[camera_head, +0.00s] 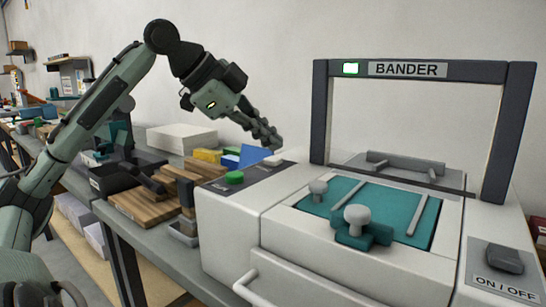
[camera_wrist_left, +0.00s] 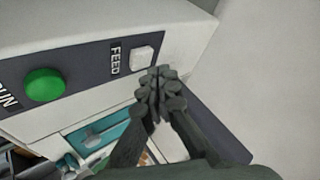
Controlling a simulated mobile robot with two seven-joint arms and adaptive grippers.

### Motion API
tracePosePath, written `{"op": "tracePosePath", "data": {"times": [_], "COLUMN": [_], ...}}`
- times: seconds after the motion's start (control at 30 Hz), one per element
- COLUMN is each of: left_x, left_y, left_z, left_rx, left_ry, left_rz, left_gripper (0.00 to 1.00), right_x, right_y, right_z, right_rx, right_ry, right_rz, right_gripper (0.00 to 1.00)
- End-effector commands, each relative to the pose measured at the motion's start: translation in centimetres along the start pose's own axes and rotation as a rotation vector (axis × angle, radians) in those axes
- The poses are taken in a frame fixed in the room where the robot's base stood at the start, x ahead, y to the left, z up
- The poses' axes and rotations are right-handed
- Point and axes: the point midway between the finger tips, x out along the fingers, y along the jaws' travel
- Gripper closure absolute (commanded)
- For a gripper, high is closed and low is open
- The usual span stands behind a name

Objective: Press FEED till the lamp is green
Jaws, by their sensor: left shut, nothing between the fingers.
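The bander (camera_head: 325,255) is a pale machine with a dark arch labelled BANDER. Its lamp (camera_head: 350,68) on the arch glows green. The white FEED button (camera_head: 272,160) is on the dark panel at the machine's back left; it also shows in the left wrist view (camera_wrist_left: 142,55), beside its FEED label. My left gripper (camera_head: 275,143) is shut and empty, with its fingertips just above the FEED button. In the left wrist view the fingertips (camera_wrist_left: 158,82) appear right beside the button, and I cannot tell whether they touch it. My right gripper is not in view.
A green RUN button (camera_wrist_left: 44,85) is on the same panel, also seen in the head view (camera_head: 234,177). An ON/OFF switch (camera_head: 504,258) is at the right. A teal bed with grey knobs (camera_head: 357,217) fills the machine's middle. Wooden blocks (camera_head: 145,205) crowd the bench at left.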

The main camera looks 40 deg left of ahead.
Motion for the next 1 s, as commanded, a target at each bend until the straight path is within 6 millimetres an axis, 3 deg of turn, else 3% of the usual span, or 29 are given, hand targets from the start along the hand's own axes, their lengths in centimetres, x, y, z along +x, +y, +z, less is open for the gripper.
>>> {"op": "tracePosePath", "data": {"times": [0.3, 0.37, 0.57, 1.0], "left_x": [-2.2, -2.2, -3.4, -3.4], "left_y": [-1.6, -1.7, -2.5, -2.5], "left_z": [-1.6, -1.6, -2.4, -2.5], "left_rx": [0.000, 0.001, 0.000, 0.000], "left_ry": [0.001, -0.001, -0.001, 0.000], "left_rz": [0.000, -0.001, -0.001, 0.000], "left_gripper": [1.00, 1.00, 1.00, 1.00], "right_x": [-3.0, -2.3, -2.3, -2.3], "right_y": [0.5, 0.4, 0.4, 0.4], "right_z": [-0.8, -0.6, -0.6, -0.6], "right_rx": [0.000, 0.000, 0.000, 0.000], "right_ry": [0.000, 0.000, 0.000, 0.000], "right_rz": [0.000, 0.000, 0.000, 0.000], "right_gripper": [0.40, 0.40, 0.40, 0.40]}}
